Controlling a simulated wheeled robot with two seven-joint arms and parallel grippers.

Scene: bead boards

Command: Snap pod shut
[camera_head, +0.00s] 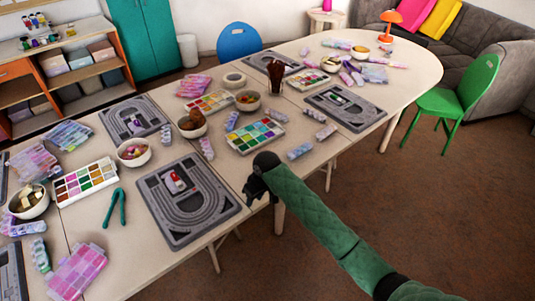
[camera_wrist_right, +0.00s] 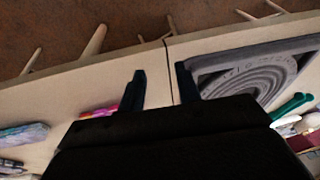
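My right gripper (camera_head: 254,190) is at the table's front edge, just right of the nearest grey bead board (camera_head: 211,217). In the right wrist view my right gripper (camera_wrist_right: 160,84) has its two dark fingers apart with nothing between them. A small red and white item (camera_head: 175,182) sits on that board; I cannot tell whether it is open or shut. Several small purple segmented cases lie about, one (camera_head: 300,151) right of my gripper and one (camera_head: 206,148) behind the board. I cannot tell which thing is the pod. My left gripper is out of view.
A palette of coloured beads (camera_head: 255,135) and a bowl (camera_head: 192,125) stand behind my gripper. Teal pliers (camera_head: 116,209) lie left of the board. A pink-lidded box (camera_head: 77,272) is at the near left. The floor (camera_head: 290,270) in front of the table is clear.

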